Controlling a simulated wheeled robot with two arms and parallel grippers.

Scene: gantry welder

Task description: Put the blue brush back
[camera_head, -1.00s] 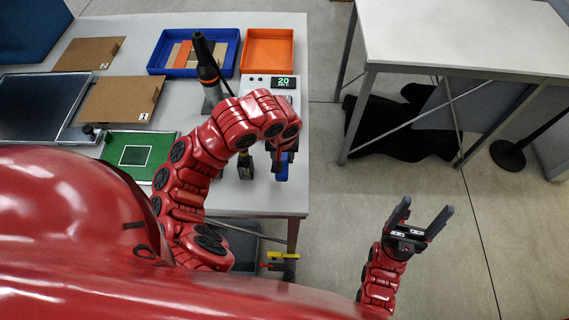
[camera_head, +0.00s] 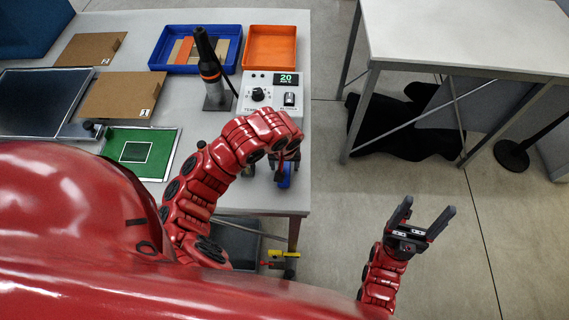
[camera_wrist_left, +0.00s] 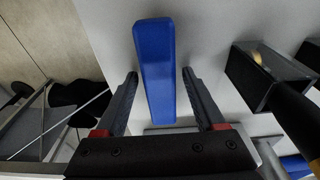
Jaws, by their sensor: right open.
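The blue brush (camera_wrist_left: 153,40) shows in the left wrist view as a long blue block over the pale table top. My left gripper (camera_wrist_left: 160,73) is open, with one finger on each side of the brush and a visible gap on both sides. In the head view the blue brush (camera_head: 285,178) shows below my left gripper near the table's right edge; the arm partly hides it. Its bristles cannot be made out. My right gripper (camera_head: 428,207) is open and empty, over the floor to the right of the table.
A soldering iron in a stand (camera_head: 214,85) and a control box (camera_head: 272,95) reading 20 stand behind my left arm. A blue tray (camera_head: 155,62) and an orange tray (camera_head: 292,48) lie at the back. A dark open holder (camera_wrist_left: 250,85) is right of the brush in the wrist view.

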